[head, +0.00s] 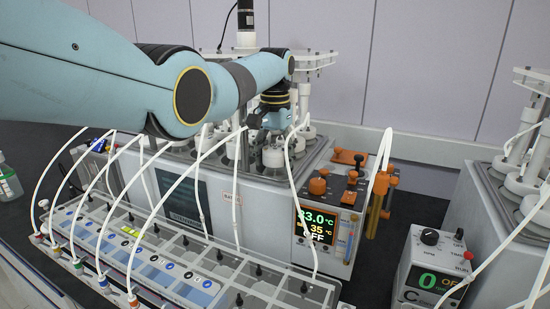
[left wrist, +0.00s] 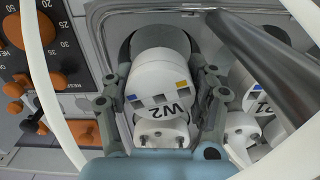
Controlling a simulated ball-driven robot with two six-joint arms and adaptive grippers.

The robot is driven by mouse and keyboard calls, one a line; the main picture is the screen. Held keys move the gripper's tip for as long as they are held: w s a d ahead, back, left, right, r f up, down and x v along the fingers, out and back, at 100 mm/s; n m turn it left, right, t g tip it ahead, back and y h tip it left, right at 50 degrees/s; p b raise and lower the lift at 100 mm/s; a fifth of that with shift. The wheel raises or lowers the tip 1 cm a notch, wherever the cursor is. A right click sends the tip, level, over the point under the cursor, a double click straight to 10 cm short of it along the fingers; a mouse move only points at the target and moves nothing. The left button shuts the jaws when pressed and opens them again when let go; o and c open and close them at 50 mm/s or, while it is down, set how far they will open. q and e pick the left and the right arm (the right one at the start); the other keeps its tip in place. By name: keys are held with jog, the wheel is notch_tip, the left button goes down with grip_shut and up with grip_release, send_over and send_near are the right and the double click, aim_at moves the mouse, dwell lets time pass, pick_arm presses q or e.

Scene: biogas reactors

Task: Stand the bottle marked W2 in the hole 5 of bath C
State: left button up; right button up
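The white bottle marked W2 (left wrist: 160,80) is between the two fingers of my left gripper (left wrist: 172,82) in the left wrist view. The fingers lie close along both sides of its top and appear shut on it. A round dark opening (left wrist: 122,60) in the bath's top (left wrist: 215,22) shows around its far side; how deep the bottle sits is hidden. In the head view, my left gripper (head: 268,118) points down over the right part of the middle bath (head: 262,205). Hole numbers cannot be read. My right gripper is not in view.
Another white bottle (left wrist: 243,128) stands close to the right in the left wrist view, beside a thick metal rod (left wrist: 262,62). White tubes loop in front of the bath to a grey rack (head: 180,262). A panel with orange knobs (head: 318,186) is at the bath's right end.

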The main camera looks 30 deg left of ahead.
pick_arm(q)
jog(key=o, duration=0.4)
jog(key=shift+o, duration=0.2)
notch_tip(320, 180, up, 12)
dwell(0.9)
